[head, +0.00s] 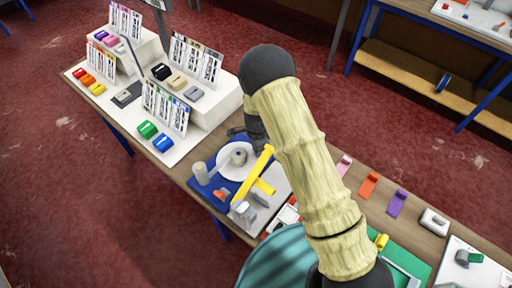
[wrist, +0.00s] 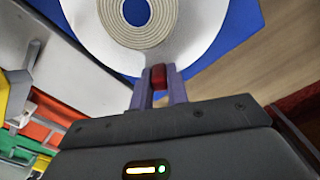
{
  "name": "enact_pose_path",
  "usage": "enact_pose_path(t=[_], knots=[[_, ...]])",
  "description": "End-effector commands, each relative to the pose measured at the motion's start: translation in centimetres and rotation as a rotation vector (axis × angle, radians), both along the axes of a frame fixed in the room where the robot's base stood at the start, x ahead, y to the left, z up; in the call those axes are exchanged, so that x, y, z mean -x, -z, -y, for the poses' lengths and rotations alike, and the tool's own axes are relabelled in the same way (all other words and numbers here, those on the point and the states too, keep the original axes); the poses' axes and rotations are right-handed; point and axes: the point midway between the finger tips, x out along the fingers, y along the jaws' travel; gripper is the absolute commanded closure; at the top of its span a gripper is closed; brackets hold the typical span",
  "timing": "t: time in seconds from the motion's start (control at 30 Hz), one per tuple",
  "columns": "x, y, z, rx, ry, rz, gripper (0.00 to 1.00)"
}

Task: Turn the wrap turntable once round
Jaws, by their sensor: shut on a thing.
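The wrap turntable is a white disc (head: 234,172) on a blue base (head: 203,188) at the middle of the long table in the head view. In the wrist view the turntable (wrist: 197,28) fills the top, with a coiled beige roll (wrist: 137,41) on it. My gripper (wrist: 159,82) is at the disc's near edge in the wrist view, its two fingers shut on a small red peg (wrist: 159,74). In the head view my gripper (head: 255,133) is at the disc's far side; its fingertips are hidden or too small to make out.
A yellow bar (head: 252,175) stands close to the disc's right side. Stepped white display stands (head: 215,100) with coloured blocks and cards are at the left. Coloured pieces, including an orange one (head: 369,185), lie along the table to the right.

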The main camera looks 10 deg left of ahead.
Motion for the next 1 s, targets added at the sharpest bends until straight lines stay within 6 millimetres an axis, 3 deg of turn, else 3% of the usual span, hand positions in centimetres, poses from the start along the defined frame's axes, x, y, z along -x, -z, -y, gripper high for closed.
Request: enact_pose_path(t=[0.67,0.7,0.77,1.0], knots=[[0.22,-0.1,-0.01,-0.003,0.042,0.001,1.0],[0.22,-0.1,-0.01,-0.003,0.042,0.001,0.76],[0.23,-0.09,0.0,-0.002,0.042,0.001,0.64],[0.24,-0.04,0.09,-0.001,0.042,0.0,0.62]])
